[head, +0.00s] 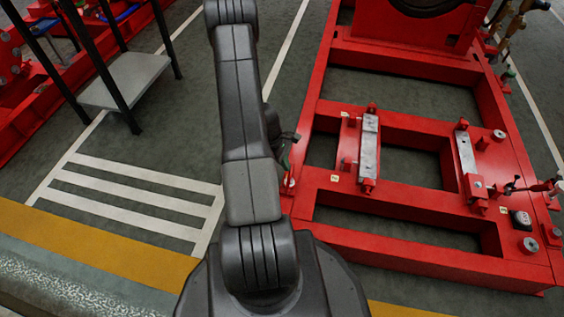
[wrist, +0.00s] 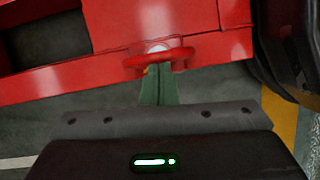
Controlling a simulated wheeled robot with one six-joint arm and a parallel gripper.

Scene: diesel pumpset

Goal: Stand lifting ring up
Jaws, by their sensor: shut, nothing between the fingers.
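The lifting ring (wrist: 182,61) is a red loop on the side of the red pumpset base frame (wrist: 120,60), in the upper middle of the wrist view. It looks low and flat there, with a pale round spot behind it against the frame. My gripper (wrist: 158,74) has green fingers, shut together and empty. Their tips are right at the ring's near edge; I cannot tell if they touch it or are under it. In the head view my gripper (head: 286,160) is mostly hidden behind my arm, beside the frame's left edge, and the ring is hard to make out.
The red base frame (head: 400,256) fills the right of the head view, with pale mounting bars (head: 369,145) and open gaps. A black-legged stand with a grey shelf (head: 125,80) is at upper left. The striped floor (head: 140,190) left of my arm is clear.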

